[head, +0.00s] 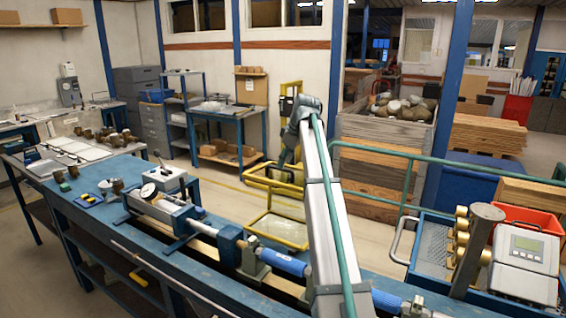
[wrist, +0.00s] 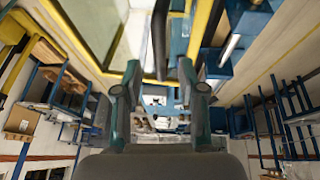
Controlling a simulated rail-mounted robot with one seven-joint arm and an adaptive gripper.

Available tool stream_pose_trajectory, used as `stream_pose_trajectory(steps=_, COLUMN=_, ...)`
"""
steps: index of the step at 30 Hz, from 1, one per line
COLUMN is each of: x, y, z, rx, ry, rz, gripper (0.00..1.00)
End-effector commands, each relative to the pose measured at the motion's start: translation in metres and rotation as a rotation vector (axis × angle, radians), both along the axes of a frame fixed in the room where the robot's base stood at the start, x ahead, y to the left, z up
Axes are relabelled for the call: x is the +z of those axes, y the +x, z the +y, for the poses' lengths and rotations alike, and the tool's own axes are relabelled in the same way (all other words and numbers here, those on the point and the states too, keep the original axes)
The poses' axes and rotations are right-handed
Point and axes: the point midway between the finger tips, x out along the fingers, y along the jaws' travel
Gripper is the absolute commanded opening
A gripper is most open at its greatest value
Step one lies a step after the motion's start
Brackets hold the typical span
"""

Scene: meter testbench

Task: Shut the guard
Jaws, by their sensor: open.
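The guard (head: 280,245) is a yellow frame with clear panes behind the blue bench. It stands raised and open, with the bench's pipe line uncovered in front of it. Its yellow frame and a pale pane (wrist: 95,28) fill the upper left of the wrist view. My gripper (head: 284,160) hangs at the guard's upper end in the head view, partly hidden by my own arm. In the wrist view my gripper (wrist: 160,72) has its two fingers apart, with a dark bar (wrist: 160,38) beyond the gap. I cannot tell whether the fingers touch the frame.
A blue tray with brass fittings and a grey display unit (head: 526,250) stands at the right. A wooden crate (head: 375,180) stands behind. Floor left of the guard is clear.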

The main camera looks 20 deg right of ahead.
Motion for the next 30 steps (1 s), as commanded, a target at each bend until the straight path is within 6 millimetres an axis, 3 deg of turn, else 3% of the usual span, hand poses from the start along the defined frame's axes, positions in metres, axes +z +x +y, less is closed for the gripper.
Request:
stream_pose_trajectory(steps=7, x=-0.020, y=0.008, z=0.004, rx=0.000, ry=0.001, rz=0.001, gripper=0.40)
stream_pose_trajectory(steps=17, x=-0.023, y=0.009, z=0.004, rx=0.000, ry=0.001, rz=-0.001, gripper=0.40)
stream_pose_trajectory(steps=24, x=-0.023, y=0.009, z=0.004, rx=0.000, ry=0.001, rz=-0.001, gripper=0.00)
stream_pose_trajectory(steps=30, x=-0.023, y=0.009, z=0.004, rx=0.000, ry=0.001, rz=-0.001, gripper=0.00)
